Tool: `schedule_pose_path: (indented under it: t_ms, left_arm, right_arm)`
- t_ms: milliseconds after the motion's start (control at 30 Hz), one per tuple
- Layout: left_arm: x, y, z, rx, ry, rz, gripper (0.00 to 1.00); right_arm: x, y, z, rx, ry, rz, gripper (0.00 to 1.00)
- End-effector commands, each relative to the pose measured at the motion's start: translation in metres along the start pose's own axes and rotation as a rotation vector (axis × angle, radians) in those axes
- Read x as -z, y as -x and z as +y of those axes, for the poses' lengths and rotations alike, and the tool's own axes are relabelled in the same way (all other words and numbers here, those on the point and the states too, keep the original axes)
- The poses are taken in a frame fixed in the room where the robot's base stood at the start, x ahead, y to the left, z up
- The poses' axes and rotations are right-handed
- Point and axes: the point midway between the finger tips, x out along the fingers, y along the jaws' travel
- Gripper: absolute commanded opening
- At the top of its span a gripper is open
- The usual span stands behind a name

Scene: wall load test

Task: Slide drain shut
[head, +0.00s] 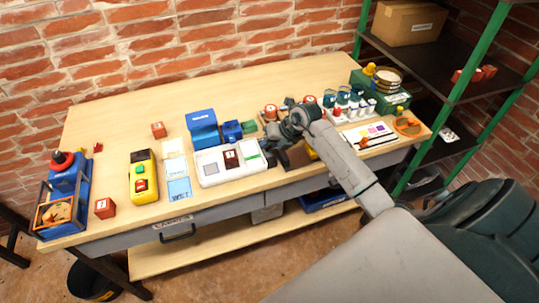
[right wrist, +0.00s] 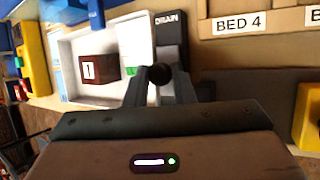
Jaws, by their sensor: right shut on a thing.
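A dark drain slide (right wrist: 172,28) with a white DRAIN label lies along the right side of the white tray (right wrist: 72,50) in the right wrist view. Its round black knob (right wrist: 159,73) is between the fingertips of my right gripper (right wrist: 160,84), which is shut on it. In the head view my right gripper (head: 269,152) is down at the right end of the white tray (head: 213,178), and the hand hides most of the slide. A brown block marked 1 (right wrist: 97,69) stands in the tray. My left gripper is not in view.
A blue box (head: 202,127) stands behind the tray. A yellow device (head: 142,177) is to its left. Bottles and jars (head: 345,98) crowd the right end of the bench.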

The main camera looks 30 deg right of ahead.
Motion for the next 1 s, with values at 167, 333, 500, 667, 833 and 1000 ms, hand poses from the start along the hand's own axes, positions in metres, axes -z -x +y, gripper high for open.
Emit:
schedule_pose_path:
  t_ms: [167, 333, 500, 667, 833, 1000]
  left_arm:
    - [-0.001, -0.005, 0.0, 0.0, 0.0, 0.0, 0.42]
    - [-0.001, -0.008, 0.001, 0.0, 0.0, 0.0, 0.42]
    - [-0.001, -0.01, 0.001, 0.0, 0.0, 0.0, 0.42]
    - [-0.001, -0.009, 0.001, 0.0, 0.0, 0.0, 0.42]
    - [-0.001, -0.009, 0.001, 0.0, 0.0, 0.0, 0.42]
    - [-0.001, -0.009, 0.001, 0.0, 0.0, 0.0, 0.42]
  right_arm:
    - [-0.003, -0.006, 0.0, -0.003, -0.004, 0.006, 0.03]
    - [-0.008, -0.008, 0.0, -0.004, -0.003, 0.006, 0.03]
    - [-0.012, -0.01, 0.0, -0.003, -0.003, 0.007, 0.03]
    - [-0.013, -0.01, 0.0, -0.003, -0.003, 0.007, 0.03]
    - [-0.013, -0.01, 0.0, -0.003, -0.003, 0.007, 0.26]
    - [-0.013, -0.01, -0.001, -0.001, -0.003, 0.007, 0.38]
